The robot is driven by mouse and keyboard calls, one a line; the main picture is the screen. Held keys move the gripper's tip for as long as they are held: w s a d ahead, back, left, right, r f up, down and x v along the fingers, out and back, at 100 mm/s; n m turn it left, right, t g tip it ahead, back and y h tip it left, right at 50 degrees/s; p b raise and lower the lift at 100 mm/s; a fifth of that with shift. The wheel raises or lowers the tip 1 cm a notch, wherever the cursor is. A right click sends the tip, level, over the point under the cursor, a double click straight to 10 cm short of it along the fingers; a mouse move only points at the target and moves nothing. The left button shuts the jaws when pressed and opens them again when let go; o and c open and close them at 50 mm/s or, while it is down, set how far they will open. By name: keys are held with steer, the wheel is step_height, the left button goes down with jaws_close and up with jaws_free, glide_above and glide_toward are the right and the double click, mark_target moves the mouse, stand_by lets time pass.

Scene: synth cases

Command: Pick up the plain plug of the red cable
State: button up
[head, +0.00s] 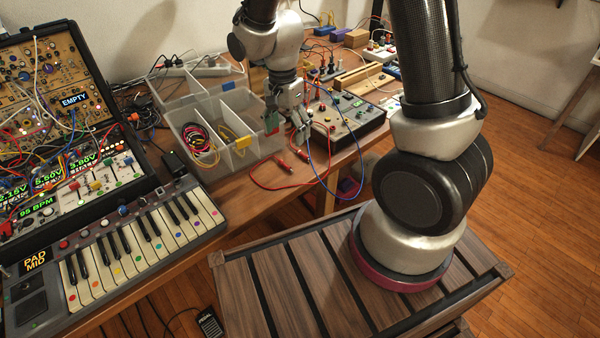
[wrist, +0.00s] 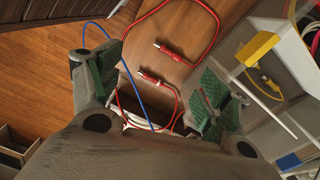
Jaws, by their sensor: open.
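Two red plugs with metal tips lie on the wooden table. In the wrist view one plug (wrist: 173,54) is farther from my gripper, and the other plug (wrist: 150,77) lies between the lines of my fingers. In the head view they show as a left plug (head: 283,164) and a right plug (head: 301,154). The red cable (wrist: 216,30) loops over the table; it also shows in the head view (head: 275,188). I cannot tell which plug is plain. My gripper (head: 287,126) is open and empty above the plugs, its green pads apart in the wrist view (wrist: 160,75).
A clear divided bin (head: 253,152) with coiled cables and a yellow connector (head: 243,142) stands left of the plugs. A blue cable (wrist: 128,72) runs close by my left finger. A device with knobs (head: 352,115) stands to the right. The table edge is near.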

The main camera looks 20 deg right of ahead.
mark_target(286, 165)
steer(key=f+m, duration=0.1)
steer(key=f, duration=0.3)
steer(key=f+m, duration=0.1)
steer(key=f, duration=0.3)
steer(key=w+f+m, duration=0.1)
steer(key=f, duration=0.3)
steer(key=shift+a, duration=0.1)
steer(key=c, duration=1.1)
